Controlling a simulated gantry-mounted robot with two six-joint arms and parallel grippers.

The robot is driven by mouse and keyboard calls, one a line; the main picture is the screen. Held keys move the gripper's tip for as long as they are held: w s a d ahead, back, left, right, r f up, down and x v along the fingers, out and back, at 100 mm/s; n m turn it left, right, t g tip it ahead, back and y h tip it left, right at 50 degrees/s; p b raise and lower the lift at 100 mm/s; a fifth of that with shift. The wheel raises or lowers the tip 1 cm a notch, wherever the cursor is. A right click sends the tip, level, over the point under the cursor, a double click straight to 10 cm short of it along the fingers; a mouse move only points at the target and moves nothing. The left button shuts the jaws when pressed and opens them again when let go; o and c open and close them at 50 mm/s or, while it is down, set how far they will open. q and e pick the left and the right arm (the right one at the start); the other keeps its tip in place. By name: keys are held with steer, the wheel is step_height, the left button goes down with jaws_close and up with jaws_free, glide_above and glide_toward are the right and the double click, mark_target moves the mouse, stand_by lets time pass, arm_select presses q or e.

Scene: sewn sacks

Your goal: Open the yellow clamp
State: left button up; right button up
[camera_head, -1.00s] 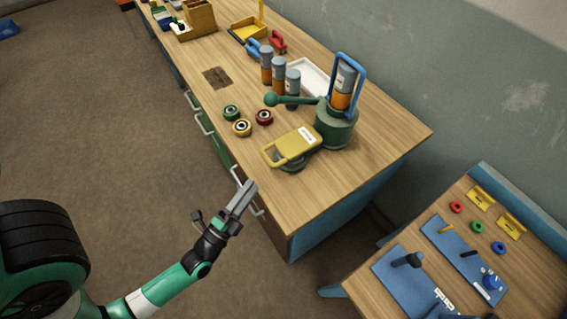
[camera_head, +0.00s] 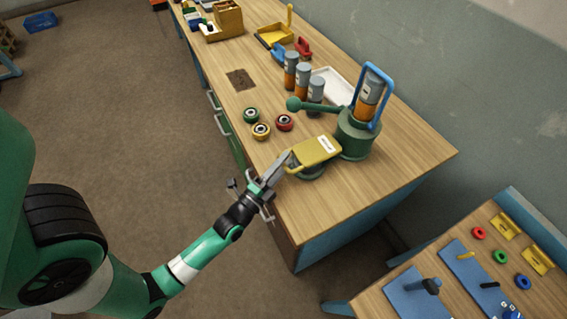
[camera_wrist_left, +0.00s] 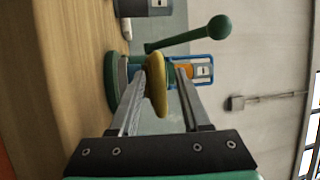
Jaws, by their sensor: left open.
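The yellow clamp (camera_head: 317,150) is a flat yellow lid with a white label and a loop handle at its left end. It lies level over a dark green base on the wooden workbench. My left gripper (camera_head: 285,160) is open at the loop handle, with its fingertips over or beside it. In the left wrist view the yellow handle (camera_wrist_left: 157,84) stands between the two open fingers (camera_wrist_left: 160,92). Whether a finger touches it I cannot tell. My right gripper is not in view.
A green fixture (camera_head: 357,135) with a ball-ended lever and a blue-framed cylinder (camera_head: 369,92) stands just behind the clamp. A second table (camera_head: 440,262) with blue plates is at lower right. The bench front is clear.

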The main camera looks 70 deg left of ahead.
arm_select(q)
jaws_close()
stand_by(1.4)
